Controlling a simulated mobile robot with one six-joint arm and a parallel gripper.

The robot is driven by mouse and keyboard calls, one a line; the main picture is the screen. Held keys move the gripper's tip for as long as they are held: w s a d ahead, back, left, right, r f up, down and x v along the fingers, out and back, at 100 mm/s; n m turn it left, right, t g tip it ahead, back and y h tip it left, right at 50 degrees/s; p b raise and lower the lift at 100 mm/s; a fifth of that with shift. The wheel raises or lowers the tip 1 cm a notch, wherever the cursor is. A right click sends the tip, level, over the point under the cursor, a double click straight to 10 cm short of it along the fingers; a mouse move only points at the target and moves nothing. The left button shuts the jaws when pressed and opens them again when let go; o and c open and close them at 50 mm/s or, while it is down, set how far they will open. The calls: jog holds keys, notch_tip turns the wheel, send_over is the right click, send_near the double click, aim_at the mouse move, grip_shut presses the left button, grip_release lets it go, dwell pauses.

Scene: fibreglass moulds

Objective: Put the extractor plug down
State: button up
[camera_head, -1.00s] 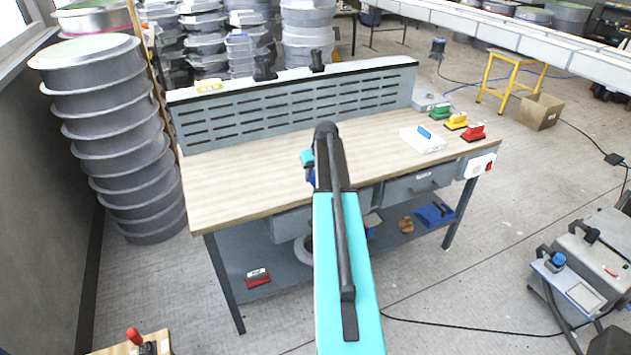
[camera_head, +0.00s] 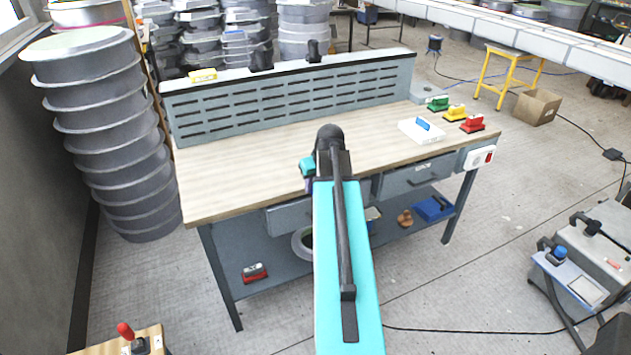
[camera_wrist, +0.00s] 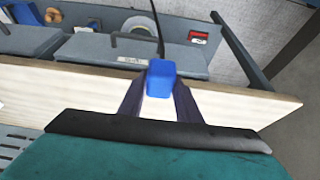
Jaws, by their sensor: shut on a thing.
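The extractor plug appears as a blue block (camera_wrist: 161,78) with a black cable rising from it in the wrist view. My gripper (camera_wrist: 160,96) is shut on it, with one dark finger on each side. The plug is seen against the workbench's front edge and drawers; its height and its gap to the bench are hard to judge. In the head view my arm hides the plug and fingertips. The workbench (camera_head: 240,165) has a bare wooden top across its left and middle.
A white tray with a blue item (camera_head: 421,131) and green, yellow and red handled blocks (camera_head: 455,112) stand at the bench top's right. A slotted back panel (camera_head: 290,100) closes the rear. A socket box with a red switch (camera_head: 479,158) is on the right end.

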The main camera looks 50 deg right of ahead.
jog(key=shift+s+a+r+b, duration=0.2)
jog(key=shift+s+a+b, duration=0.2)
jog(key=shift+s+a, duration=0.8)
jog(key=shift+d, duration=0.1)
jog(key=w+a+r+n+y+b, duration=0.1)
jog(key=w+a+r, duration=0.1)
jog(key=w+a, duration=0.6)
jog(key=w+a+r+n+b, duration=0.1)
jog(key=w+a+r, duration=0.2)
jog(key=a, duration=0.9)
jog(key=w+a+r+n+b, duration=0.1)
jog(key=a+r, duration=0.1)
jog(key=a, duration=1)
jog(key=w+a+r+n, duration=0.1)
jog(key=a+r, duration=0.1)
jog(key=a, duration=1)
jog(key=shift+w+a+r+y+b, duration=0.15)
jog(key=shift+w+r+y+b, duration=0.15)
jog(key=shift+r+y+b, duration=0.1)
jog(key=shift+f, duration=0.1)
